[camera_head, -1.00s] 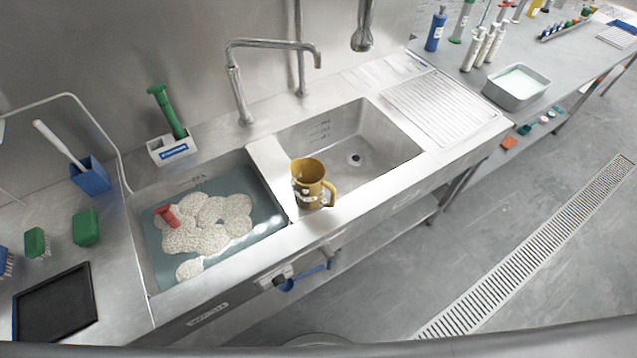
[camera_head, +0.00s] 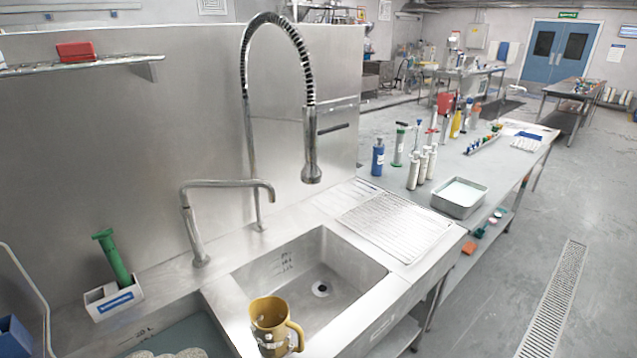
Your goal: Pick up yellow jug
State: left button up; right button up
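The yellow jug (camera_head: 268,318) stands upright near the front edge of the steel sink unit, at the left front corner of the right basin (camera_head: 318,268). Its handle points right. Its lower part is close to the bottom of the head view, and a pale patterned mark shows on its lower front. Neither of my grippers shows in the head view, and nothing is seen holding the jug.
A curved faucet (camera_head: 190,215) and a hanging spray hose (camera_head: 311,160) rise behind the basin. A white holder (camera_head: 113,298) with a green-handled brush (camera_head: 113,258) stands left. A ribbed drainboard (camera_head: 395,225), a metal tray (camera_head: 460,197) and several bottles are to the right.

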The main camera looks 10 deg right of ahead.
aim_at(269, 326)
jog(key=z, duration=0.45)
jog(key=k, duration=0.55)
jog(key=z, duration=1)
jog(key=i, duration=0.95)
jog(key=u, duration=0.95)
jog(key=i, duration=0.45)
jog(key=u, duration=0.5)
